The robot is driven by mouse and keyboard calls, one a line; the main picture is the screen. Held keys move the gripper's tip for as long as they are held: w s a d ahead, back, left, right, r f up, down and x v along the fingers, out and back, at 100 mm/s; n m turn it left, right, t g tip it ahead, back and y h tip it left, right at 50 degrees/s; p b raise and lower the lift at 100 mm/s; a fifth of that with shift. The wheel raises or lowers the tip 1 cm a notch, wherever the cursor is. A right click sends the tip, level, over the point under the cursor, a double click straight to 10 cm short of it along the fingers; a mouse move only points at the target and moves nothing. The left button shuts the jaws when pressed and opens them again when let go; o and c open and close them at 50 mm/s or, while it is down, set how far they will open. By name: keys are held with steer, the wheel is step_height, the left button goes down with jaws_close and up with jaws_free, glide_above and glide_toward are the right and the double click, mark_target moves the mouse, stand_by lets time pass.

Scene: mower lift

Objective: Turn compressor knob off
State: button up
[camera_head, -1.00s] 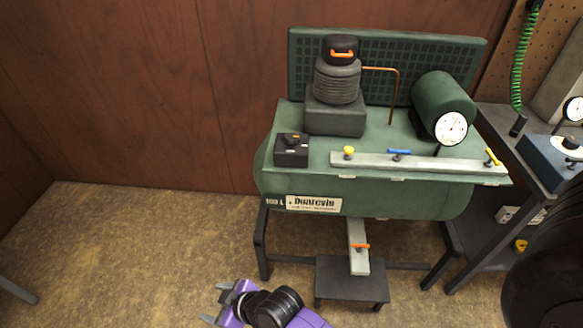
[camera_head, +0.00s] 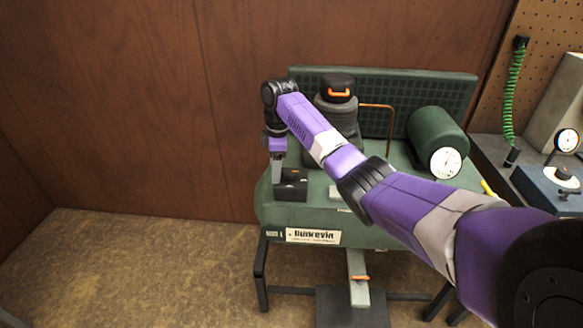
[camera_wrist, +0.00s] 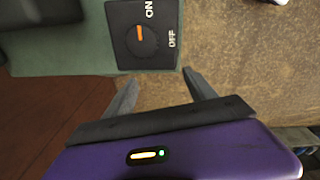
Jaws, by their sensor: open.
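The compressor (camera_head: 330,215) is a green tank with a motor and pump on top. Its knob box is a small black box (camera_head: 291,192) at the left end of the top. In the wrist view the box carries a round dark knob (camera_wrist: 141,41) with an orange mark and white ON and OFF labels. The mark points roughly toward the left of the ON label, not at OFF. My gripper (camera_wrist: 160,88) is open and empty, its two grey fingers spread just short of the box. In the head view my gripper (camera_head: 277,175) is above the box and partly hides it.
The black pump with an orange handle (camera_head: 340,94) stands right of the box. A side bench with a blue gauge box (camera_head: 545,190) is at the right. Floor left of the compressor is clear.

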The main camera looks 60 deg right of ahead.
mark_target(292, 171)
steer(key=shift+g, duration=0.5)
steer(key=s+d+r, duration=0.2)
steer(key=d+r, duration=0.1)
steer(key=s+d+r, duration=0.1)
steer(key=shift+s+d+r, duration=0.15)
steer(key=shift+s+r, duration=0.1)
steer(key=shift+r, duration=0.15)
steer(key=shift+f, duration=0.25)
steer(key=shift+f+p, duration=0.5)
steer(key=shift+f, duration=3.05)
steer(key=c, duration=1.4)
